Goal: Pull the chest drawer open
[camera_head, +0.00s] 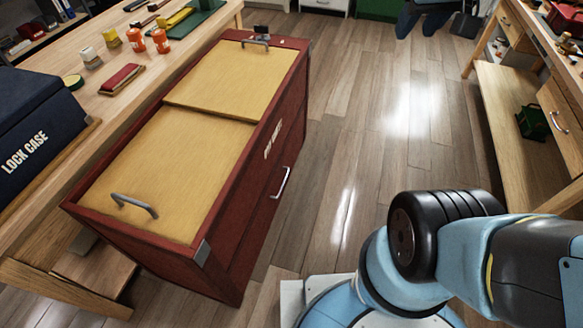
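A dark red chest (225,265) with pale wooden top panels stands left of centre in the head view. Its right-hand face, with lettering on it, carries a silver bar handle (281,183) on what looks like a drawer front (260,213). The drawer front looks flush with the chest. My blue and black arm is at the lower right, apart from the chest. My gripper is out of the picture.
A workbench (107,107) with a dark blue lock case (37,130), orange bottles and small tools runs along the left. Another bench (520,95) stands at the right. The wooden floor (345,130) between the chest and the right bench is clear.

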